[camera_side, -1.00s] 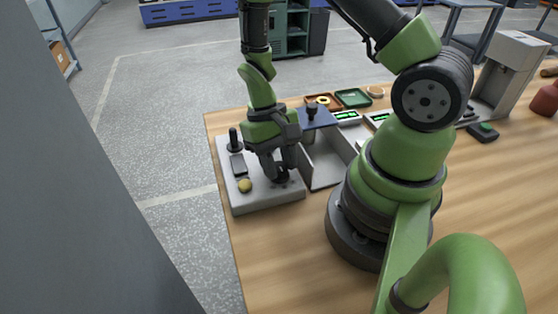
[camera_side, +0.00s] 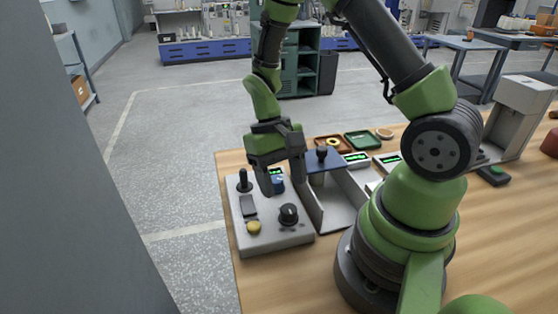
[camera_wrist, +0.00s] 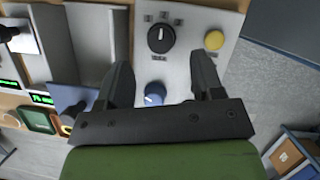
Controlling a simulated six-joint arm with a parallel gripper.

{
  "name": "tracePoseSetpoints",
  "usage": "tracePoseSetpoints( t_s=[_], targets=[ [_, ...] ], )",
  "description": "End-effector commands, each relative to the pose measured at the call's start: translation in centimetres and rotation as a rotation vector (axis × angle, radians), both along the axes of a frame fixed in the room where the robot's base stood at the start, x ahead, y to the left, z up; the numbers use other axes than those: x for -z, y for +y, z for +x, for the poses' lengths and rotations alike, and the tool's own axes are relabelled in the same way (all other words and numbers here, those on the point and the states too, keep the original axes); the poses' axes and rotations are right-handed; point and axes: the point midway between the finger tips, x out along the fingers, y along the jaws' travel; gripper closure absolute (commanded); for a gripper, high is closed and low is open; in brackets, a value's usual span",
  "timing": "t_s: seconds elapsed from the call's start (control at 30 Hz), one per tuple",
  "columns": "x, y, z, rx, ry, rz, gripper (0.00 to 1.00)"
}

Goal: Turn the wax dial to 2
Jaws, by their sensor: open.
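A grey control panel (camera_side: 268,238) carries a black dial (camera_side: 289,213) and a blue knob (camera_side: 278,184). In the wrist view the black dial (camera_wrist: 161,39) has small marks along its upper side, and its white pointer line points up toward the middle one. The marks and the label under it are too small to read surely, so I cannot tell which knob is the wax dial. The blue knob (camera_wrist: 154,95) lies between my fingers in that view. My gripper (camera_side: 283,191) is open and empty, above the panel near the blue knob, apart from the black dial.
The panel also has a yellow button (camera_side: 254,227), a black joystick (camera_side: 243,180) and a dark rocker switch (camera_side: 248,206). A grey-walled bin (camera_side: 335,212) stands close on the right. Small trays (camera_side: 363,140) and green-lit displays (camera_side: 357,159) lie behind.

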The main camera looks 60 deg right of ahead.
Motion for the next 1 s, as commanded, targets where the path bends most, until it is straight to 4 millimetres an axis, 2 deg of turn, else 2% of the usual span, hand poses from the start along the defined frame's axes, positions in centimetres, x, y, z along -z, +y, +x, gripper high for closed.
tracePoseSetpoints(
  t_s=[0.1, 0.3, 0.77, 0.87, 1.0],
  targets=[
    [-2.0, -0.4, 0.8, 0.001, -0.006, -0.001, 0.39],
    [-3.9, -0.8, 1.5, -0.001, -0.002, 0.001, 0.39],
    [-4.8, -0.7, 1.6, -0.002, -0.021, -0.003, 0.39],
    [-6.7, -0.3, 1.7, -0.008, -0.088, -0.016, 0.39],
    [-10.9, 0.7, 1.3, -0.021, -0.253, -0.039, 0.39]
  ],
)
